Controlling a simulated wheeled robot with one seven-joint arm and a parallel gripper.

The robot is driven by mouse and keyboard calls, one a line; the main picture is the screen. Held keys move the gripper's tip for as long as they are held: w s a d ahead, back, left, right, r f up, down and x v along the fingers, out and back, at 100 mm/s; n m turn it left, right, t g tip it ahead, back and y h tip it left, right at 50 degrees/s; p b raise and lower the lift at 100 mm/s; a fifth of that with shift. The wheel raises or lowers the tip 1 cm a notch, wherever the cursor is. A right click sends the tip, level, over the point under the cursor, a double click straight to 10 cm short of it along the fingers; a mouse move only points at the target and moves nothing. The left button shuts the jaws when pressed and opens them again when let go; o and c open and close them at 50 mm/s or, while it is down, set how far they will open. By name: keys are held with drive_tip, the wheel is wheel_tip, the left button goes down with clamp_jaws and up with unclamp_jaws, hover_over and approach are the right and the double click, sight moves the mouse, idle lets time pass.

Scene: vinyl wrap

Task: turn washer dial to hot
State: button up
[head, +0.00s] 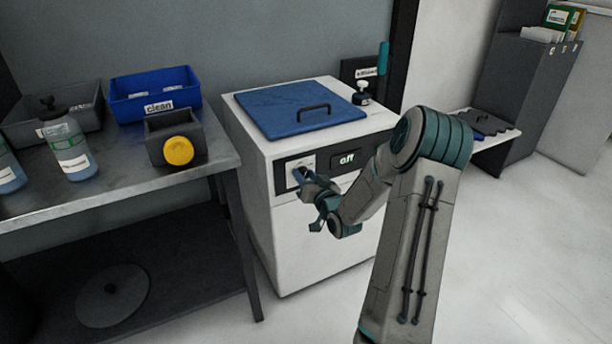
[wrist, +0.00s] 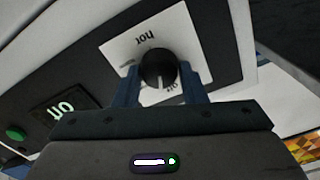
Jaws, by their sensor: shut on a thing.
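The washer (head: 312,235) is a white box with a blue lid (head: 300,108) and a dark front panel. Its display (head: 347,158) reads "off". In the wrist view the washer dial (wrist: 158,66) is a round black knob on a white plate (wrist: 195,45). A "hot" label appears upside down above the knob, and another label, seemingly "off", lies at its lower right. A pale mark on the knob points downward in that view, near the lower label. My gripper (head: 305,178) is at the panel, its blue fingers on either side of the knob, shut on it.
A metal table (head: 110,186) at left carries bottles, a blue bin (head: 155,93) labelled "clean" and a grey box with a yellow round part (head: 178,151). A small bottle (head: 361,95) stands on the washer top. A green button (wrist: 15,132) sits beside the display. Floor at right is clear.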

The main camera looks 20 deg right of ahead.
drive_tip(key=m+p, duration=0.1)
drive_tip(key=m, duration=0.2)
drive_tip(key=shift+d+m, duration=0.1)
drive_tip(key=shift+m, duration=0.3)
drive_tip(key=m+p, duration=0.2)
drive_tip(key=m, duration=0.2)
drive_tip(key=shift+m, duration=0.3)
drive_tip(key=m+p, duration=0.1)
drive_tip(key=m, duration=0.3)
drive_tip(key=shift+d+f+p, duration=0.1)
drive_tip(key=shift+p, duration=0.3)
drive_tip(key=m+p, duration=0.1)
drive_tip(key=m, duration=0.3)
drive_tip(key=shift+f, duration=0.1)
drive_tip(key=m+p, duration=0.1)
drive_tip(key=m, duration=0.2)
drive_tip(key=shift+f+m, duration=0.1)
drive_tip(key=shift+m, duration=0.3)
drive_tip(key=m, duration=0.3)
drive_tip(key=shift+f+m, duration=0.1)
drive_tip(key=shift+m, duration=0.2)
drive_tip(key=shift+a+m+b, duration=0.2)
drive_tip(key=shift+m+b, duration=0.55)
drive_tip(key=shift+m, duration=3.15)
